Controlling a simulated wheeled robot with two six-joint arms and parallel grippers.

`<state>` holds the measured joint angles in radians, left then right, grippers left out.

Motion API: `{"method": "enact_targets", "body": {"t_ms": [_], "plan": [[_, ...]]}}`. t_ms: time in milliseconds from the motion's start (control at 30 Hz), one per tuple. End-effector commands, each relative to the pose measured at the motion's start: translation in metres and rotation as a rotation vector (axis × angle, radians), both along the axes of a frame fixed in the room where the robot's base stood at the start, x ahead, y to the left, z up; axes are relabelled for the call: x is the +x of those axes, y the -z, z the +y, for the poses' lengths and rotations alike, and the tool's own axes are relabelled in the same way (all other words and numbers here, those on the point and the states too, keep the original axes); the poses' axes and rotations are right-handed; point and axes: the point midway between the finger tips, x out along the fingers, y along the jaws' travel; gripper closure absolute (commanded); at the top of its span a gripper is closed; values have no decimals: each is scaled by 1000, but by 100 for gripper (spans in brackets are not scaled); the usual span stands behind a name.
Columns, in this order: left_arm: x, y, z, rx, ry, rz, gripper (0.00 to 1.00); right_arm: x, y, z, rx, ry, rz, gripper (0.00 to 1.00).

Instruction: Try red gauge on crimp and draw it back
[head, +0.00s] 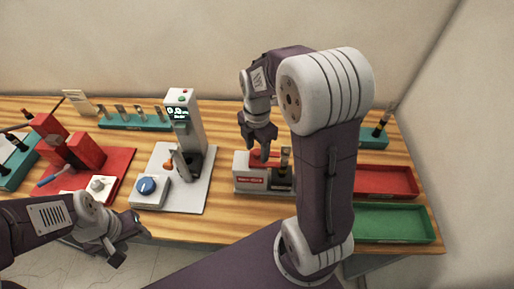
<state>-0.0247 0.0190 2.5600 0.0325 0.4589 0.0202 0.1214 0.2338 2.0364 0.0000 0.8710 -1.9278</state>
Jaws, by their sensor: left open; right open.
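The red gauge (270,160) is a small red piece at the top of a white and grey block (243,172) with a red label. A dark, brass-tipped upright part (285,157) stands at its right end; I cannot tell for sure that this is the crimp. My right gripper (261,149) is open, pointing down just above the red gauge; whether the fingers straddle or touch it is too small to tell. My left gripper (128,245) is open and empty at the table's front edge, away from the block.
A red tray (388,180) and a green tray (395,222) lie at right, partly behind my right arm. A grey stand with a display (182,112) and a blue knob (147,186) stands left of the block. A red press (70,145) and teal racks (120,122) are further left.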

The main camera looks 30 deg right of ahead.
Motion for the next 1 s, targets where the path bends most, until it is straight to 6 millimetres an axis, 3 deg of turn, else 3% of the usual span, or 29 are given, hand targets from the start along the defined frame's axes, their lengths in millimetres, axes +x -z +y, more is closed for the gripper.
{"method": "enact_targets", "body": {"t_ms": [67,200,233,1000], "plan": [[0,0,0,0,0,0,50,0,0,0,0,0,0,55],[0,0,0,0,0,0,50,0,0,0,0,0,0,94],[0,0,0,0,0,0,50,0,0,0,0,0,0,100],[0,0,0,0,0,0,50,0,-1,0,0,0,-1,100]]}}
